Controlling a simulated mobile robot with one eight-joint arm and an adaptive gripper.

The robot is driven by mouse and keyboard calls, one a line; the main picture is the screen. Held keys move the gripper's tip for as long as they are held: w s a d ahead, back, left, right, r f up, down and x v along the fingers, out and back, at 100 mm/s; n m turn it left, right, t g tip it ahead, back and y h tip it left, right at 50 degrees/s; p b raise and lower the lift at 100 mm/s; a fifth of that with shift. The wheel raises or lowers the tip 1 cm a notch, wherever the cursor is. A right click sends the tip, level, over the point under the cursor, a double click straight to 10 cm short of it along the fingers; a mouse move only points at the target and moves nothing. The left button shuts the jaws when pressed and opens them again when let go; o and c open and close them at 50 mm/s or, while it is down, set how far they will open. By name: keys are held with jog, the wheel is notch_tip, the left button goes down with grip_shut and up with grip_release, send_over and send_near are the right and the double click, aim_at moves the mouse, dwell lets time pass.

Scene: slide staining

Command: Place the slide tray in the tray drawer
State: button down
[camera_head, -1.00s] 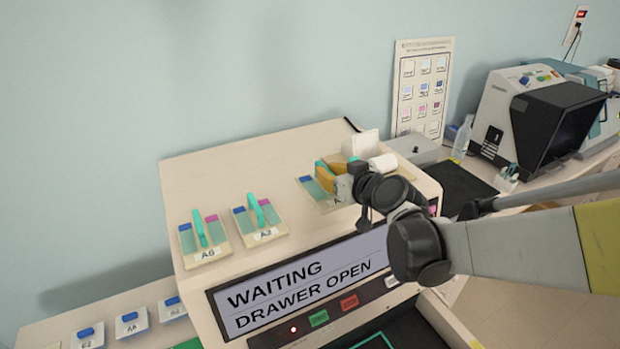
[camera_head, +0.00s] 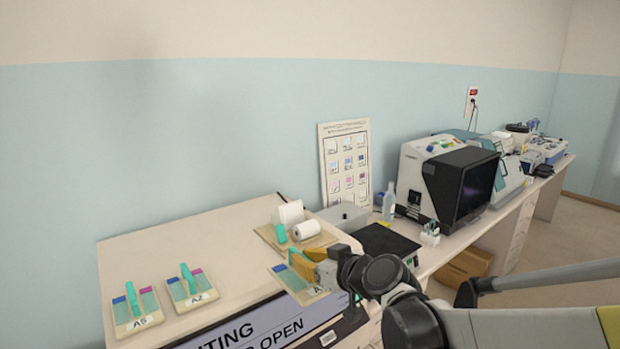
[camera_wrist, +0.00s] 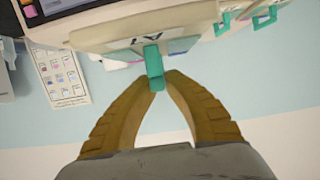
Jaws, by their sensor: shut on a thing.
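My gripper (camera_head: 312,262) has its orange-brown fingers shut on the teal handle (camera_wrist: 153,62) of a slide tray. This slide tray (camera_head: 303,291) is cream with coloured patches and a label starting with "A", partly hidden by my gripper. It hangs by the front edge of the stainer's top and overlaps its screen in the head view. The wrist view shows the tray (camera_wrist: 110,32) beyond the fingertips. The stainer's screen (camera_head: 245,335) ends in "OPEN". The tray drawer is out of view below the head frame.
Two other slide trays, one on the left (camera_head: 138,312) and one labelled A2 (camera_head: 190,290), stand on the stainer top (camera_head: 170,245). A dark plate (camera_head: 385,243) and a monitor unit (camera_head: 465,190) stand to the right.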

jog(key=shift+m+h, duration=0.3)
jog(key=d+f+b, duration=0.1)
jog(key=s+d+f+b, duration=0.1)
jog(key=d+f+b, duration=0.1)
jog(key=shift+s+d+f, duration=0.15)
jog(key=shift+d+f, duration=0.15)
jog(key=s+d+f+m+t+h+b, duration=0.1)
jog(key=s+d+f+h+b, duration=0.1)
jog(key=d+f+b, duration=0.6)
jog(key=s+d+f+m+t+h+b, duration=0.1)
jog(key=s+d+f+m+b, duration=0.1)
jog(key=d+f+b, duration=0.7)
notch_tip(320, 180, down, 7)
jog(key=shift+f+h+b, duration=0.2)
jog(key=shift+h+b, duration=0.2)
jog(key=shift+b, duration=0.25)
jog(key=shift+a, duration=0.1)
